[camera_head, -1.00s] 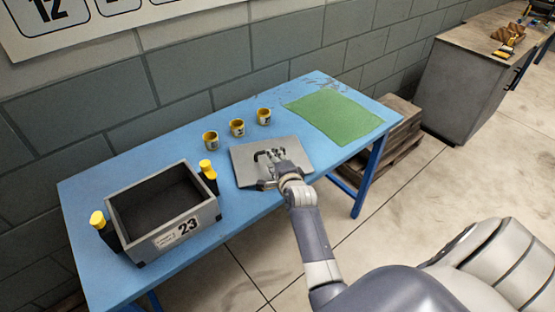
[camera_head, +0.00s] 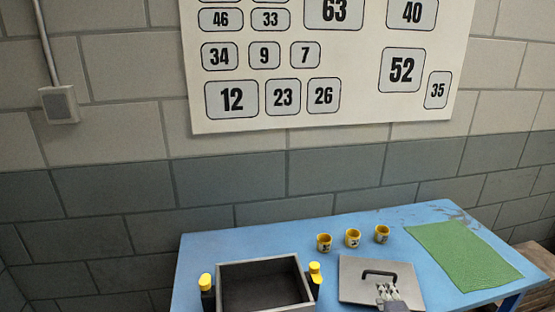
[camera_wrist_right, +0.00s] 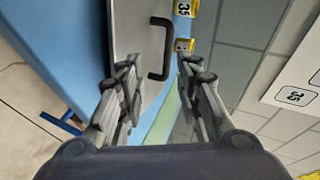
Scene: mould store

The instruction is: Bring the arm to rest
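My right gripper (camera_head: 387,291) is low over the near part of a grey lid (camera_head: 352,290) on the blue table. The lid has a dark bar handle (camera_head: 380,273), which stands free just beyond the fingers. In the right wrist view the two fingers (camera_wrist_right: 159,66) are spread apart with nothing between their tips. The handle (camera_wrist_right: 163,48) shows beyond them there, with a gap. My left gripper is in neither view.
The blue table (camera_head: 225,246) holds an open grey bin (camera_head: 262,262), two yellow-capped bottles (camera_head: 206,290) beside it, three yellow cups (camera_head: 353,237) and a green mat (camera_head: 463,255). A wall with a number chart (camera_head: 310,115) stands behind.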

